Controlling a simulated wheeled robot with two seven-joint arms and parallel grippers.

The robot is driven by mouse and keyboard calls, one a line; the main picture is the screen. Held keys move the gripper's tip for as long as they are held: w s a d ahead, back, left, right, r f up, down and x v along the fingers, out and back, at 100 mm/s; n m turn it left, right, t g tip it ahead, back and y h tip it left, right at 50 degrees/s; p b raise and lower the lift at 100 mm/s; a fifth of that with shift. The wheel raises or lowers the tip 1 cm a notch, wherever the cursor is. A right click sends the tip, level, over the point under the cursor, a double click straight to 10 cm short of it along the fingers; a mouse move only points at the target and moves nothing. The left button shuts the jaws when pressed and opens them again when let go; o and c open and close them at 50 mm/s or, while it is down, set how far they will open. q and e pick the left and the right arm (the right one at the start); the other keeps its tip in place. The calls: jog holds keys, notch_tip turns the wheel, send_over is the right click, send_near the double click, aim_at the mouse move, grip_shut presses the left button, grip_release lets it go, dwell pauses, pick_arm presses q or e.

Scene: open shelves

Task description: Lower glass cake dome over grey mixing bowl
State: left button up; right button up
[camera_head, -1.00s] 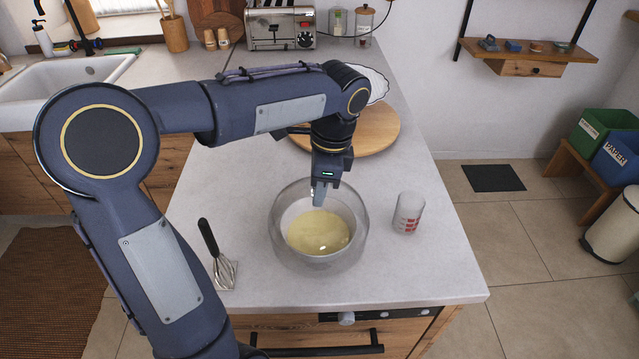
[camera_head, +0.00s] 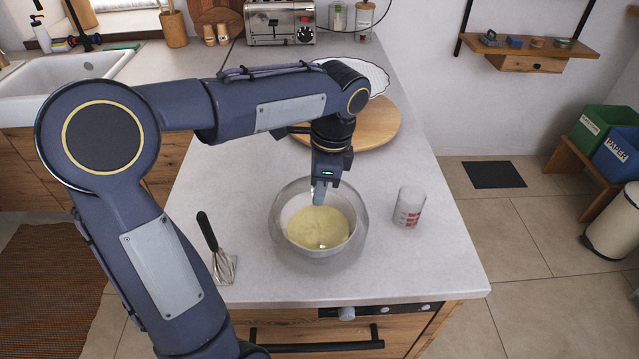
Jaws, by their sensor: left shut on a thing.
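The glass cake dome (camera_head: 362,222) is clear and faint in the head view, showing mainly as a pale outline around the grey mixing bowl (camera_head: 318,251). The bowl stands upright on the counter with pale yellow batter in it. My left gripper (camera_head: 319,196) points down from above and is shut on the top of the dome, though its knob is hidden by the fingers. The dome is over the bowl and looks roughly level. I cannot tell whether its rim touches the counter. My right gripper is not in view.
A round wooden board (camera_head: 375,128) and a white plate (camera_head: 378,78) are behind. The counter (camera_head: 430,265) is clear at front right.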

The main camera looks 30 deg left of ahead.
pick_arm(q)
jog(key=shift+f+b, duration=0.4)
jog(key=shift+f, duration=0.4)
jog(key=o, duration=0.9)
jog(key=shift+o, duration=0.2)
notch_tip(320, 180, up, 8)
jog(key=d, duration=0.1)
jog(key=shift+w+f, duration=0.15)
jog(key=shift+w, duration=0.15)
